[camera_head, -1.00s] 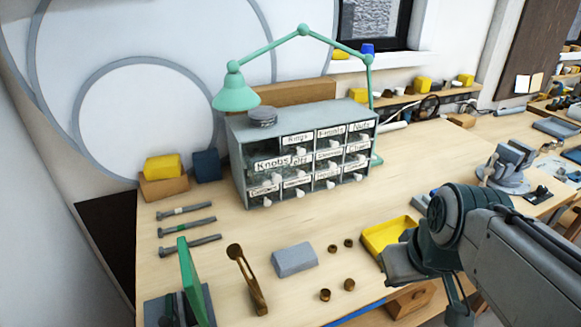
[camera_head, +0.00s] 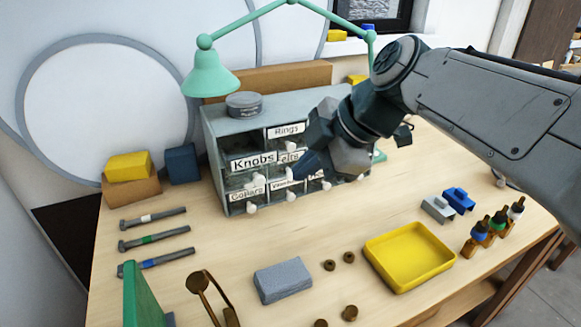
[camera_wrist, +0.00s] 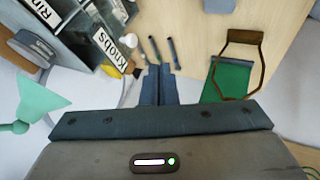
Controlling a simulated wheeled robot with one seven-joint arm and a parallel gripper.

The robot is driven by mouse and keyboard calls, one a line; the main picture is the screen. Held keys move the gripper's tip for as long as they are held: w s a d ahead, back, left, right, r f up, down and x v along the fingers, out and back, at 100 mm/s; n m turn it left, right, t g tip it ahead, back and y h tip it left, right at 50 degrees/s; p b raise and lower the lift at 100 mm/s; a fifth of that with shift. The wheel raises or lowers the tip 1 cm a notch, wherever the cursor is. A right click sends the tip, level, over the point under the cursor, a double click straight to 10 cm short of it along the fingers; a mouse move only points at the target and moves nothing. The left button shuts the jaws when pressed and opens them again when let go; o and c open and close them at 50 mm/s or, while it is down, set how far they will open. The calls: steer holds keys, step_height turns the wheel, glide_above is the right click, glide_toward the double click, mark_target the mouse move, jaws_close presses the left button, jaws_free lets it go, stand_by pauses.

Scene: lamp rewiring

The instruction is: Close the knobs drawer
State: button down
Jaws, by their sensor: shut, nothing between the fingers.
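The grey drawer cabinet (camera_head: 222,118) stands at the back of the bench with several labelled small drawers. The knobs drawer (camera_head: 252,162) sticks out of the cabinet's left column, and its label partly covers the neighbouring drawer's label. Its label also shows at the upper left of the wrist view (camera_wrist: 110,50). My gripper (camera_head: 295,171) is in front of the cabinet, just right of the knobs drawer in the head view. Its fingers (camera_wrist: 157,82) are together and empty in the wrist view, beside the drawer front. I cannot tell whether they touch it. My wrist hides the cabinet's right side.
A green lamp (camera_head: 210,75) arches over the cabinet, with a round tin (camera_head: 244,104) on top. A yellow tray (camera_head: 410,257), a grey block (camera_head: 283,280) and several brass rings lie in front. The bench directly before the cabinet is clear.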

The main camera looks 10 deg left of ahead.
steer(key=w+a+f+p, duration=0.2)
steer(key=w+a+f, duration=0.3)
steer(key=a+f, duration=0.2)
steer(key=shift+a+f+p, duration=0.2)
steer(key=shift+p, duration=0.15)
steer(key=shift+w, duration=0.1)
